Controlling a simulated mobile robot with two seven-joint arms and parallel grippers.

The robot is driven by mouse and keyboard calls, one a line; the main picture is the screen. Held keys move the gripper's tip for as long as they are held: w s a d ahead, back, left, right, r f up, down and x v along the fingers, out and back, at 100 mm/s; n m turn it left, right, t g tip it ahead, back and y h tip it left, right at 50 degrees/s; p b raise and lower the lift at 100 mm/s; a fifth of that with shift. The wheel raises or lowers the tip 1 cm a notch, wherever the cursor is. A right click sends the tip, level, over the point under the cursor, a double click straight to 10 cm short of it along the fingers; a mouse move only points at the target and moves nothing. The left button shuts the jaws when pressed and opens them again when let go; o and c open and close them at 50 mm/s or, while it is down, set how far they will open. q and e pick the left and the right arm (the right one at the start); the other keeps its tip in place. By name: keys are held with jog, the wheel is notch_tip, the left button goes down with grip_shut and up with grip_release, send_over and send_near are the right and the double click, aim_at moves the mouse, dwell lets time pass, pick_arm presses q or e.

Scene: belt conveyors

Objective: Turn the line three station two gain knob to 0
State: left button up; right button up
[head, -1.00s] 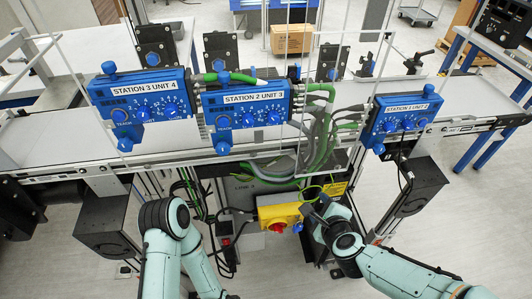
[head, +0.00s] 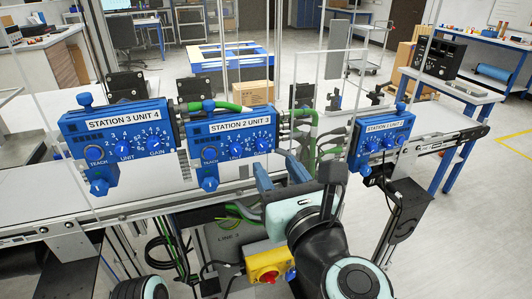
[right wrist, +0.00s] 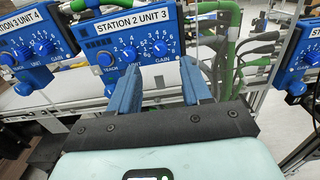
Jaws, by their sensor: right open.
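The blue Station 2 Unit 3 box (head: 232,142) hangs above the conveyor in the middle of the head view. The knob's exact setting is too small to read. A LINE 3 label (head: 229,237) shows below the conveyor. My right gripper (head: 281,168) is open and empty, with blue fingers, below and right of the gain knob. In the right wrist view its fingers (right wrist: 158,72) point toward the box's lower front, apart from the knob.
The Station 3 Unit 4 box (head: 120,142) is at left and the Station 1 Unit 2 box (head: 382,138) at right. Green and grey cables (head: 308,125) run between boxes. A yellow box with a red switch (head: 266,264) sits below. Clear panels stand around the boxes.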

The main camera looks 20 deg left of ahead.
aim_at(263, 148)
jog(key=x, duration=0.6)
jog(key=shift+p, duration=0.3)
grip_shut()
